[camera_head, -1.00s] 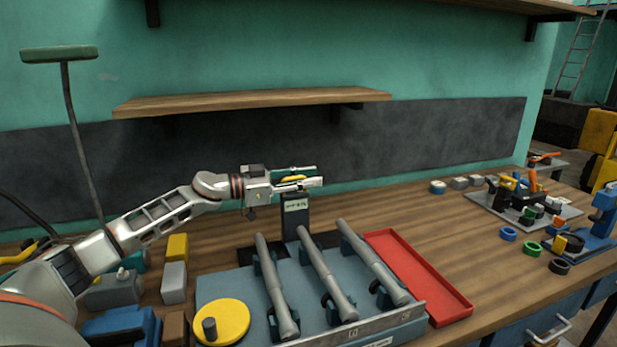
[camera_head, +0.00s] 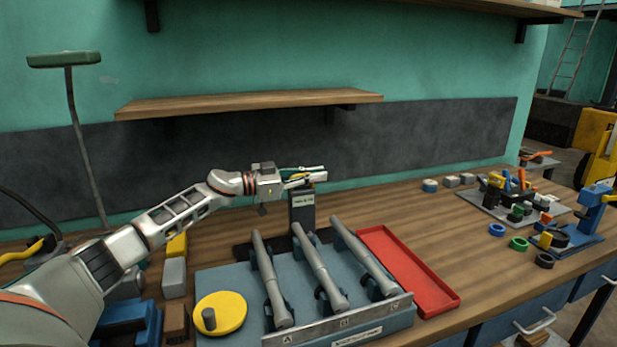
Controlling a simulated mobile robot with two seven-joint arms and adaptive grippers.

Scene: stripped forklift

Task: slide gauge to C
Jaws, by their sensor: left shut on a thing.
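The gauge (camera_head: 302,206) is a dark upright block with a small pale label, standing at the back of a blue-grey fixture (camera_head: 240,284). It is behind the top end of the middle cylinder (camera_head: 322,270), labelled B on the front strip. The left cylinder (camera_head: 270,280) is over A and the right cylinder (camera_head: 362,257) over C. My left gripper (camera_head: 312,177) is at the gauge's top and shut on it; its fingers hide the part held. My right gripper is not in view.
A yellow disc with a knob (camera_head: 220,313) is on the fixture's front left. A red tray (camera_head: 408,272) lies along its right side. A wooden shelf (camera_head: 250,101) hangs above the gauge. Small blocks (camera_head: 174,278) stand left of the fixture.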

